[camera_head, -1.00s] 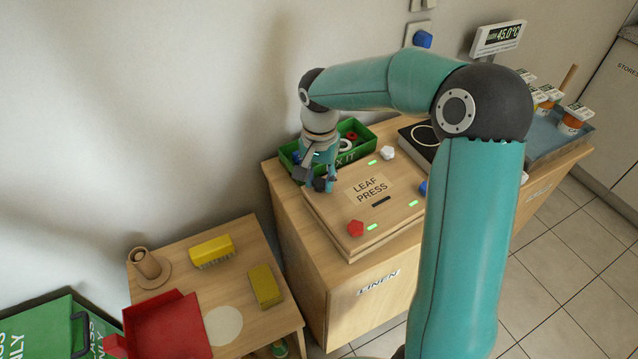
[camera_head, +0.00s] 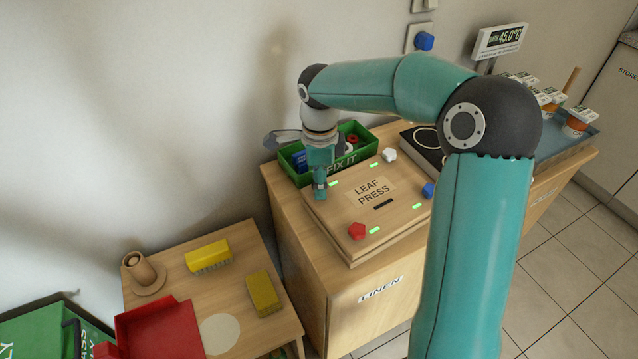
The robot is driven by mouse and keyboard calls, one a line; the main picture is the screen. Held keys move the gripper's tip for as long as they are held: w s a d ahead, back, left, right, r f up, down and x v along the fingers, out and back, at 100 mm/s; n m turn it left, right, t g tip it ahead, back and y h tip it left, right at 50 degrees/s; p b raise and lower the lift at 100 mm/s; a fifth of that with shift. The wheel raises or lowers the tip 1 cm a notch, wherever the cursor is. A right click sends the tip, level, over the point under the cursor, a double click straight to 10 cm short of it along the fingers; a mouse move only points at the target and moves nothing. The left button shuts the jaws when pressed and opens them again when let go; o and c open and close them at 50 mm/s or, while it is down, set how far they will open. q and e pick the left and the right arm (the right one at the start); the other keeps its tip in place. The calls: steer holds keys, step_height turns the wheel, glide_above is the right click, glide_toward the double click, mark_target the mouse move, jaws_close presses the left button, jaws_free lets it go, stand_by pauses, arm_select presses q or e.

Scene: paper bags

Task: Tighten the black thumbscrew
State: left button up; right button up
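The wooden leaf press (camera_head: 345,216) lies on top of the linen cabinet. A red thumbscrew (camera_head: 357,231), a blue one (camera_head: 428,190) and a white one (camera_head: 389,155) stand at three of its corners. My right gripper (camera_head: 320,194) points down at the remaining left corner. It is seen edge-on, with one finger in front of the other. The black thumbscrew is hidden behind its fingertips, so I cannot see whether they are closed on it. My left gripper is out of view.
A green fix-it box (camera_head: 357,159) with small parts stands right behind the press. A black plate (camera_head: 425,142) is to its right. My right arm spans above the press.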

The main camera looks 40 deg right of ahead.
steer(key=shift+r, duration=0.15)
step_height(320, 180, up, 6)
steer(key=p, duration=0.5)
stand_by(0.3)
